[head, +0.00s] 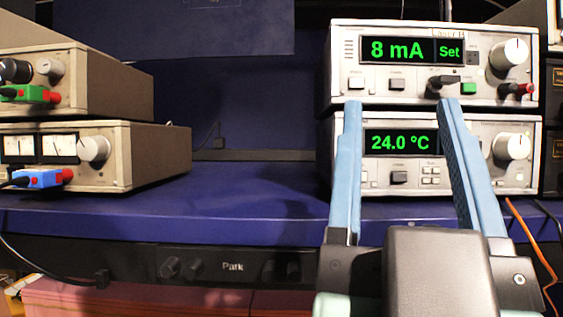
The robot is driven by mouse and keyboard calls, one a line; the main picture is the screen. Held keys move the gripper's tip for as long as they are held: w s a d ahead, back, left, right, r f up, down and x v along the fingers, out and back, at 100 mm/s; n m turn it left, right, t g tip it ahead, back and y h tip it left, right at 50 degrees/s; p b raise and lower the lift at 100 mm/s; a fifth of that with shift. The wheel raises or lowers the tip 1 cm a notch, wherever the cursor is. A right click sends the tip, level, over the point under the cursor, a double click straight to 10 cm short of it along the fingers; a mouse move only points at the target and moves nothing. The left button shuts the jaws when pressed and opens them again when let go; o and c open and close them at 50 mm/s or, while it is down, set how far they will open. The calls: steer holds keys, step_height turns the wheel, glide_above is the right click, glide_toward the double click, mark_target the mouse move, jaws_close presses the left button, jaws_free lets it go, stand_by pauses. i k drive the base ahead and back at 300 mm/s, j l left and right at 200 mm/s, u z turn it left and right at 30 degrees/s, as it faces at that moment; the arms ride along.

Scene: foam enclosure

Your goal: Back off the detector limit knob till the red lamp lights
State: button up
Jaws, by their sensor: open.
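My gripper (401,106) is open and empty, its two light-blue fingers reaching up in front of the right-hand instruments. The upper right unit (434,99) reads "8 mA" and "Set" in green and has a large white knob (508,54). The lower right unit (375,180) reads "24.0 °C" and has a similar white knob (511,147). Both knobs are to the right of the fingers, apart from them. No label for a detector limit is readable, so I cannot tell which knob it is. I see no lit red lamp.
Two beige units (150,150) are stacked at left, with knobs, meters and coloured plugs. The blue shelf (255,195) is clear between the stacks. Orange cable (535,250) hangs at right.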

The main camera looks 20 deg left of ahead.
mark_target(97, 149)
steer(key=u, duration=0.7)
steer(key=l+u, duration=0.8)
steer(key=u, duration=0.15)
steer(key=i+l, duration=0.05)
